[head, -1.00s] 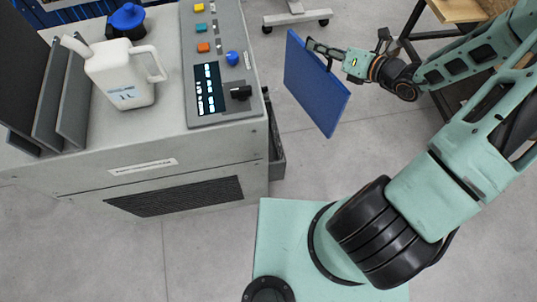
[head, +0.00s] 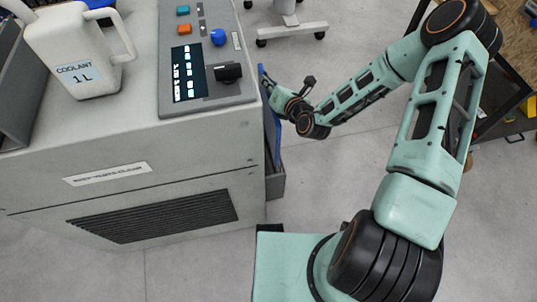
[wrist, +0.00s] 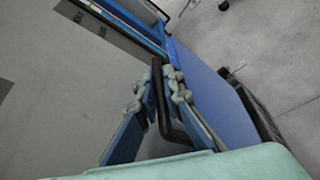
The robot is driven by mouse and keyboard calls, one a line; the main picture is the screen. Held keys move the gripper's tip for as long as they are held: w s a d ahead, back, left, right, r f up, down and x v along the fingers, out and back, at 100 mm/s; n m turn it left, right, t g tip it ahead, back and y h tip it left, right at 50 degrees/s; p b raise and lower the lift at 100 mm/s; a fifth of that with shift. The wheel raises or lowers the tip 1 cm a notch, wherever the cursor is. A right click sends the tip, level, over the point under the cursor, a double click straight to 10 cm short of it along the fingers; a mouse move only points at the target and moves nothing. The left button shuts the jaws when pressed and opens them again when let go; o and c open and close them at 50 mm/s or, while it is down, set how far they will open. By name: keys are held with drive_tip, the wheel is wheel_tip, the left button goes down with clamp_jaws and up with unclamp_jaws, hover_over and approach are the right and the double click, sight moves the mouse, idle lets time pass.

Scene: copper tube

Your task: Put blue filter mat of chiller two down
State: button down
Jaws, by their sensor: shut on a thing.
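The blue filter mat (head: 272,125) is upright, seen nearly edge-on in the head view, close along the right side of the grey chiller (head: 140,160). In the wrist view the mat's broad blue face (wrist: 212,95) shows, with a black handle (wrist: 168,115). My gripper (wrist: 160,88) is shut on that handle, with a finger on each side of it. In the head view my gripper (head: 270,90) is at the mat's upper part, partly hidden. A dark grey holder (head: 275,184) is low on the chiller's side, below the mat. I cannot tell whether the mat touches it.
A white coolant jug (head: 80,55) stands on the chiller top, left of a control panel (head: 205,60) with buttons and a black knob. A wheeled stand (head: 292,28) is behind on the floor. The grey floor (head: 330,175) right of the chiller is clear.

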wheel_tip(320, 180, down, 27)
drive_tip(key=b, duration=0.8)
drive_tip(key=shift+r, duration=0.1)
drive_tip(key=shift+b, duration=0.3)
drive_tip(key=c, duration=2.5)
unclamp_jaws()
drive_tip(key=shift+f, duration=0.2)
drive_tip(key=o, duration=0.4)
drive_tip(key=shift+r, duration=0.1)
